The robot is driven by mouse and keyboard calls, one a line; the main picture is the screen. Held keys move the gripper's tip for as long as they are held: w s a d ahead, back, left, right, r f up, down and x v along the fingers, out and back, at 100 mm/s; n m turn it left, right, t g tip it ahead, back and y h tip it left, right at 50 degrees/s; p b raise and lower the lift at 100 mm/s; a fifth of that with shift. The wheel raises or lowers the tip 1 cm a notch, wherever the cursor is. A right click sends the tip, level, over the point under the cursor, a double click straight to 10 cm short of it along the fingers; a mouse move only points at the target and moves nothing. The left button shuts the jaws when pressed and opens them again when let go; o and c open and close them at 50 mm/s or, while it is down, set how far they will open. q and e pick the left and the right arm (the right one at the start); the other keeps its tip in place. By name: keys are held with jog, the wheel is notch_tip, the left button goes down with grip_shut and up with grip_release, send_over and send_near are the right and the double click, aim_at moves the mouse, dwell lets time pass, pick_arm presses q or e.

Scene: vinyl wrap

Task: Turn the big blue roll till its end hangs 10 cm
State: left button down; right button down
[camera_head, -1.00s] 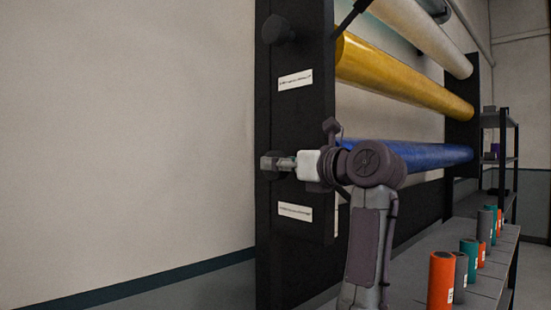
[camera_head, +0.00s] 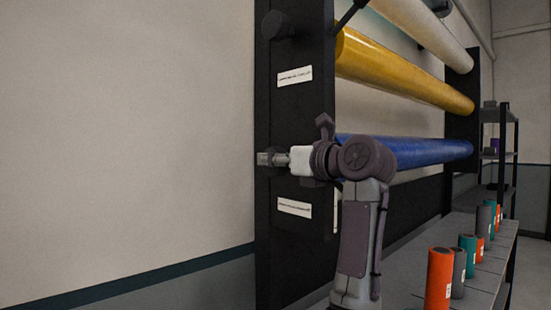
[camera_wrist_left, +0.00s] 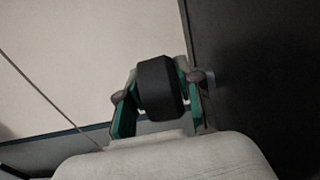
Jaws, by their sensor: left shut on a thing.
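The big blue roll (camera_head: 430,151) lies lowest on the dark rack, running away to the right. Its near end is partly hidden behind my left arm, and I cannot make out a hanging end. My left gripper (camera_head: 266,159) is at the rack's near upright, level with the blue roll. In the left wrist view my gripper's green-padded fingers (camera_wrist_left: 157,98) are shut on a black knob (camera_wrist_left: 158,84), one finger on each side. My right gripper is in neither view.
A yellow roll (camera_head: 400,72) and a white roll (camera_head: 430,35) hang above the blue one. Another knob (camera_head: 278,26) sits higher on the upright (camera_head: 290,110). Several orange, grey and teal cylinders stand on a bench (camera_head: 485,275) at lower right.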

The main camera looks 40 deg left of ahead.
pick_arm(q)
jog(key=shift+r+h+p, duration=0.25)
jog(key=shift+h+p, duration=0.25)
jog(key=shift+p, duration=0.2)
jog(key=h+p, duration=0.4)
jog(key=p, duration=0.2)
jog(key=g+h+p, duration=0.1)
jog(key=h+p, duration=0.4)
jog(key=p, duration=0.1)
jog(key=h+p, duration=0.4)
jog(key=p, duration=0.2)
jog(key=shift+a+f+h+p, duration=0.25)
jog(key=shift+a+h+p, duration=0.05)
jog(key=shift+h, duration=0.1)
jog(key=shift+f+h+p, duration=0.15)
jog(key=shift+h+p, duration=0.6)
jog(key=shift+h, duration=0.05)
jog(key=shift+f+g+h+p, duration=0.15)
jog(key=shift+g+h+p, duration=0.15)
jog(key=shift+h, duration=0.1)
jog(key=shift+f, duration=0.1)
jog(key=c, duration=1)
grip_release()
jog(key=shift+c, duration=0.2)
